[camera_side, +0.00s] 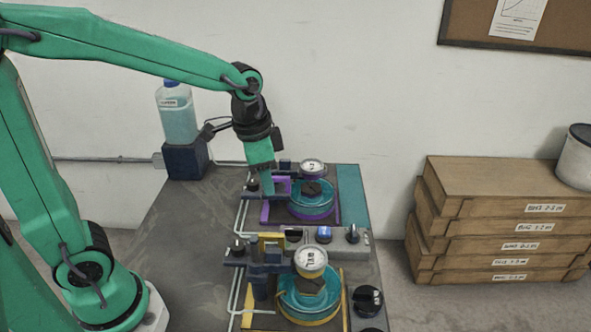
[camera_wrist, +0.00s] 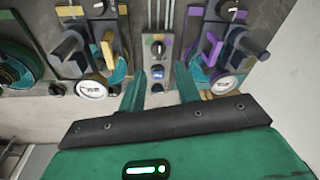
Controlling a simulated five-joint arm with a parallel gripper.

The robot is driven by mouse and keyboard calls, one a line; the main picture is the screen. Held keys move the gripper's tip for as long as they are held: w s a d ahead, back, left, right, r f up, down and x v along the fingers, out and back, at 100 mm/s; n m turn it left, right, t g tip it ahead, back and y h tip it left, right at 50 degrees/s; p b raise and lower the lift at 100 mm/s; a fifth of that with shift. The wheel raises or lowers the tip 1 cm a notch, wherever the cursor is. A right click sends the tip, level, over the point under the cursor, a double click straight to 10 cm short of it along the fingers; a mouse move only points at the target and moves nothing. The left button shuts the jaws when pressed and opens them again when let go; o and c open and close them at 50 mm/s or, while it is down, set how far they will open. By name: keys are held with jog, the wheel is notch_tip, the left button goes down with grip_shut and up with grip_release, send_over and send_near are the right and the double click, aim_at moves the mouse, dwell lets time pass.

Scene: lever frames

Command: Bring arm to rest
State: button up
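My gripper (camera_side: 267,188) points down over the back lever frame, the one with purple parts (camera_side: 266,212). In the wrist view my gripper (camera_wrist: 161,88) shows two green fingers set apart with nothing between them, so it is open and empty. The side view does not show clearly whether the fingers touch the back frame. The front lever frame, with yellow parts (camera_side: 334,310), stands closer to the side camera. Both frames carry dark levers, teal drums and white-faced gauges. In the wrist view the yellow frame (camera_wrist: 107,50) is at left and the purple frame (camera_wrist: 215,45) at right.
A grey control panel (camera_side: 340,237) with knobs and a blue-lit switch lies between the frames. A bottle of teal liquid (camera_side: 178,115) stands on a dark block behind. Stacked wooden boxes (camera_side: 490,190) are at right. The table's left part (camera_side: 185,235) is clear.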

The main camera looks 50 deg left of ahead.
jog(key=s+a+r+n+t, duration=0.1)
jog(key=s+r+n, duration=0.1)
jog(key=s, duration=0.4)
jog(key=s+a+r+n+t, duration=0.2)
jog(key=s+r+n, duration=0.1)
jog(key=s, duration=0.3)
jog(key=shift+a+r+n+t, duration=0.15)
jog(key=shift+a+n+t, duration=0.15)
jog(key=shift+n, duration=0.2)
